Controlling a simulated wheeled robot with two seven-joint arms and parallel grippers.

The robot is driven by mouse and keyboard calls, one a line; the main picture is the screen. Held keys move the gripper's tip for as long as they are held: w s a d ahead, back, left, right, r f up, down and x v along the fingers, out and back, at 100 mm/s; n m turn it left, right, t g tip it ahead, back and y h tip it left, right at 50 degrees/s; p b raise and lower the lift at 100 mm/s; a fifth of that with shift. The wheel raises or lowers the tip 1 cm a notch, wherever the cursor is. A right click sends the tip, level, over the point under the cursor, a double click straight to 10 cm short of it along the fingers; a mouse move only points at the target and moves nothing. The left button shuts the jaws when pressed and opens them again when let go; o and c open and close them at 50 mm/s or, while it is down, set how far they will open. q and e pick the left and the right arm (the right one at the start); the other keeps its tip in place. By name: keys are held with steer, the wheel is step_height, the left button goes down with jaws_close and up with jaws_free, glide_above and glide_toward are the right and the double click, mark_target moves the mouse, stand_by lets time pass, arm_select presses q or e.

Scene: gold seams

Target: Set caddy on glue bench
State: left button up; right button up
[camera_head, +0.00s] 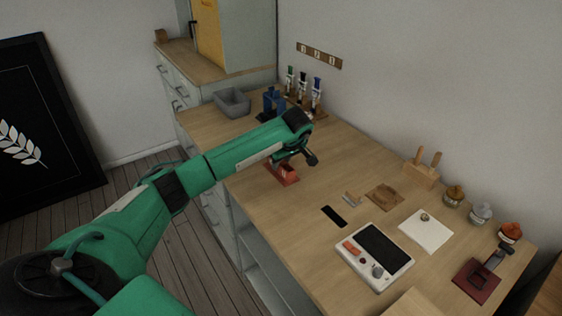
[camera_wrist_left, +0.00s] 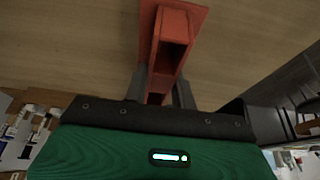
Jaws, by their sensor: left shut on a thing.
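The red caddy (camera_head: 283,173), a flat plate with a narrow upright box part, is at the left part of the wooden bench (camera_head: 330,172). My left gripper (camera_head: 290,160) comes over it from the left and is shut on it. In the left wrist view the caddy (camera_wrist_left: 178,38) shows between the two dark fingers (camera_wrist_left: 160,88), with bench wood behind it. I cannot tell whether its base touches the bench top. The right gripper is not in view.
A grey bin (camera_head: 232,102), a blue stand (camera_head: 273,101) and several upright bottles (camera_head: 303,92) are at the back. A white device (camera_head: 374,256), a black pad (camera_head: 334,216) and a brown mat (camera_head: 384,195) lie to the right. The bench's front edge is near the caddy.

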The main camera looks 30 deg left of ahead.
mark_target(284, 163)
arm_select(q)
steer(key=shift+f, duration=0.1)
steer(key=o, duration=1)
steer(key=shift+o, duration=0.2)
steer(key=v, duration=1.2)
steer(key=shift+b, duration=0.3)
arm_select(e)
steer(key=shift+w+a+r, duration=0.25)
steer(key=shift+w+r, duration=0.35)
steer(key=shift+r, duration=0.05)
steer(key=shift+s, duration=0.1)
